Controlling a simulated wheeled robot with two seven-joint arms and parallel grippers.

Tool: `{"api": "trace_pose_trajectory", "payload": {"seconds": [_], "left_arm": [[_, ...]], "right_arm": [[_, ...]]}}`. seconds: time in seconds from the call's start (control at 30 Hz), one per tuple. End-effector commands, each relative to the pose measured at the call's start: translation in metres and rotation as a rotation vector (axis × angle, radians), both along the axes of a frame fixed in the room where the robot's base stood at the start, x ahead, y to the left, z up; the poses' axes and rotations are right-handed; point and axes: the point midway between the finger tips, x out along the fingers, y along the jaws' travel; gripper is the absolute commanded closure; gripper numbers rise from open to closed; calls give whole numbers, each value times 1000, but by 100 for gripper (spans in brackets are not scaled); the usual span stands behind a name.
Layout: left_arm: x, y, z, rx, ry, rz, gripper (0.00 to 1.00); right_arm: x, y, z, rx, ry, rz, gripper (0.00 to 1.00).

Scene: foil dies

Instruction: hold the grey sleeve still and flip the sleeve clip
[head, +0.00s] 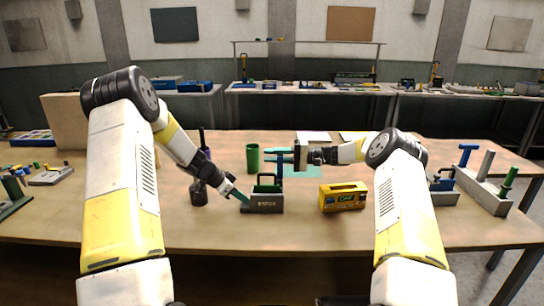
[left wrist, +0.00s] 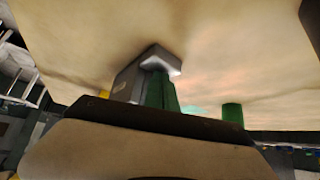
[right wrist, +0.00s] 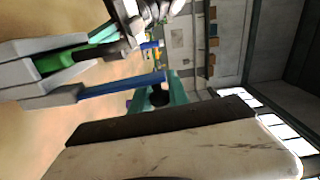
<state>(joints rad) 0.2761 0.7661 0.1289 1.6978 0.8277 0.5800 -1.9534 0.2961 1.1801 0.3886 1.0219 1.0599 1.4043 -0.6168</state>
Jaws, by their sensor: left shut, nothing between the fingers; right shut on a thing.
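The grey sleeve (head: 262,206) stands on the table in front of me, with a green handle-like part (head: 267,184) on top. A blue bar (right wrist: 122,84), which looks like the sleeve clip, runs up from the sleeve's right end. My right gripper (head: 279,151) comes from the right and is shut at the bar's upper end; its teal fingers (right wrist: 172,88) also show in the right wrist view. My left gripper (head: 238,195) is shut and empty, its teal tips at the sleeve's left end. Whether they touch it is unclear. The sleeve shows in the left wrist view (left wrist: 140,72).
A yellow box (head: 343,197) stands right of the sleeve. A green cup (head: 253,158) stands behind it, and a dark round object (head: 198,193) to its left. A grey fixture with blue and green handles (head: 482,190) is at the far right. The front table edge is clear.

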Motion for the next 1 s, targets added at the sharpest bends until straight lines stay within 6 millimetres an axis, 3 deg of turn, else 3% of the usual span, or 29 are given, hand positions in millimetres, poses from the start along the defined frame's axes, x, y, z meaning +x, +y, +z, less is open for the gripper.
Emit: {"api": "trace_pose_trajectory", "payload": {"seconds": [0.6, 1.0], "left_arm": [[-4, 2, -6, 4, 11, 0, 100], [-4, 2, -6, 4, 11, 1, 100]], "right_arm": [[-43, -1, -1, -2, -529, -1, 100], [-55, -1, -6, -2, -685, -2, 100]]}}
